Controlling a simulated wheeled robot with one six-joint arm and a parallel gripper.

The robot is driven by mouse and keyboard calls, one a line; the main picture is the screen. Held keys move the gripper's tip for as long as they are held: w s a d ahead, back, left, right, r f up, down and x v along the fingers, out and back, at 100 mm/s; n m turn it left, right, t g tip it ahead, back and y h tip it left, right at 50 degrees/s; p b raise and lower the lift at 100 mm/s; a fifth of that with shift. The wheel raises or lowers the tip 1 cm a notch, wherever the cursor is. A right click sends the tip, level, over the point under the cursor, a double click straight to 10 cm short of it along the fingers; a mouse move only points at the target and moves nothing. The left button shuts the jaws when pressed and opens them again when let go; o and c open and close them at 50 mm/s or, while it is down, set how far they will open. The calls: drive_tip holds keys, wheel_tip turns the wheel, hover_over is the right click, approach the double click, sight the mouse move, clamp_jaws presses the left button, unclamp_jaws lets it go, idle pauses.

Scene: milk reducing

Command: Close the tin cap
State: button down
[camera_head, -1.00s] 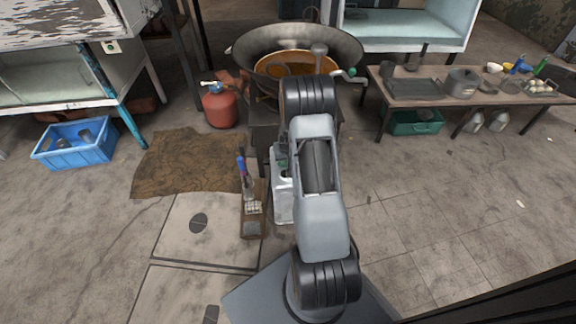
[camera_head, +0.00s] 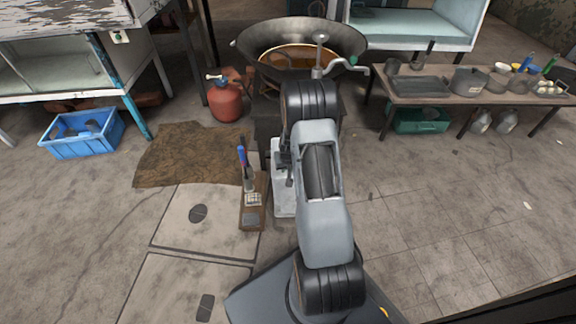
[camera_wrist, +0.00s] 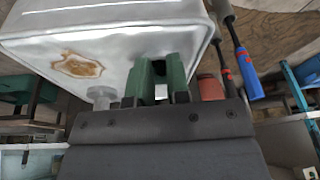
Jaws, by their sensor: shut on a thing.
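The tin (camera_head: 285,200) is a pale, box-shaped can standing on the floor, left of my arm. In the wrist view its white face (camera_wrist: 110,45) carries a brown stain, and a short grey round piece (camera_wrist: 100,97) shows at its edge. My gripper (camera_wrist: 160,80) has green fingers close together against the tin, shut on a small pale piece that seems to be the tin cap (camera_wrist: 161,91). The fingers hide most of it. In the head view my gripper (camera_head: 284,160) is partly hidden by my arm, over the far end of the tin.
A brown board (camera_head: 253,215) with blue- and red-handled tools stands just left of the tin. A wok (camera_head: 300,40) on a stand is behind it, with a red gas bottle (camera_head: 225,102) to the left. A low table (camera_head: 420,95) with pots stands right. Floor at right is clear.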

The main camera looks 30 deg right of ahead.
drive_tip(key=shift+s+a+f, duration=0.25)
drive_tip(key=shift+a+f, duration=0.15)
drive_tip(key=shift+f, duration=0.4)
drive_tip(key=c, duration=1.2)
unclamp_jaws()
drive_tip(key=shift+w, duration=0.1)
drive_tip(key=shift+o, duration=0.2)
drive_tip(key=shift+d, duration=0.2)
drive_tip(key=shift+r, duration=0.2)
drive_tip(key=shift+r, duration=0.2)
drive_tip(key=d+p+v, duration=0.1)
drive_tip(key=p+v, duration=0.4)
drive_tip(key=v, duration=0.8)
drive_tip(key=shift+a+r, duration=0.15)
drive_tip(key=shift+a, duration=0.35)
